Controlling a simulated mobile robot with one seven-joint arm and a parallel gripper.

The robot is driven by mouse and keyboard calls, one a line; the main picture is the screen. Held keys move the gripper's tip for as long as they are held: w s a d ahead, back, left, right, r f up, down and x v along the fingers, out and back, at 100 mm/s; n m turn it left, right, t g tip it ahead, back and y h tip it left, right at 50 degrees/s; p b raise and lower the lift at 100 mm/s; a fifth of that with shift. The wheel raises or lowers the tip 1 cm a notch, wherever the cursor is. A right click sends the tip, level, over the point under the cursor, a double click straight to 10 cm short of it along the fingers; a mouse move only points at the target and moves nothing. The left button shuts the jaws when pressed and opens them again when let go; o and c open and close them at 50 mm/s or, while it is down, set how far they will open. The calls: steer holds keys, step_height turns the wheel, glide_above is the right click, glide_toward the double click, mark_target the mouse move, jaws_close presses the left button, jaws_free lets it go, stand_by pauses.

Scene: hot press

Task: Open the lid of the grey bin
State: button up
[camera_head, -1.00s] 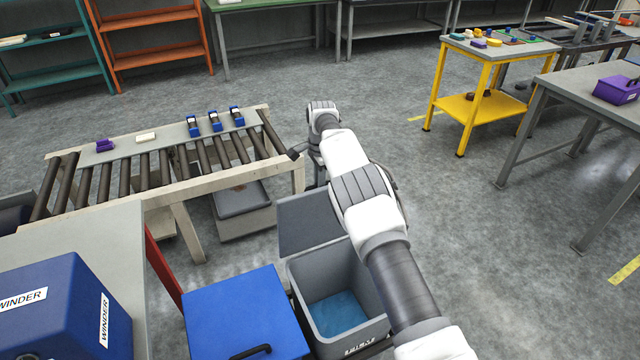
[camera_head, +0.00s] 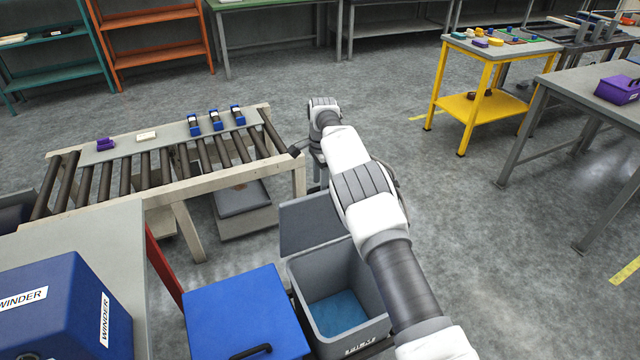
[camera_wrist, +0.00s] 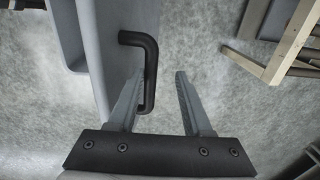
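The grey bin (camera_head: 374,332) stands at the lower middle of the head view, with blue at its bottom inside. Its grey lid (camera_head: 305,228) is open, standing off the far left side of the bin, so the inside shows. The grey lid (camera_wrist: 105,45) fills the left of that view.
A blue box (camera_head: 240,310) with a black handle stands left of the bin. A blue WINDER case (camera_head: 60,315) is at the lower left.

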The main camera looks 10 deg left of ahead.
step_height(320, 180, up, 16)
steer(key=s+p, duration=0.1)
steer(key=p, duration=0.1)
steer(key=shift+d+p, duration=0.3)
steer(key=shift+p, duration=0.1)
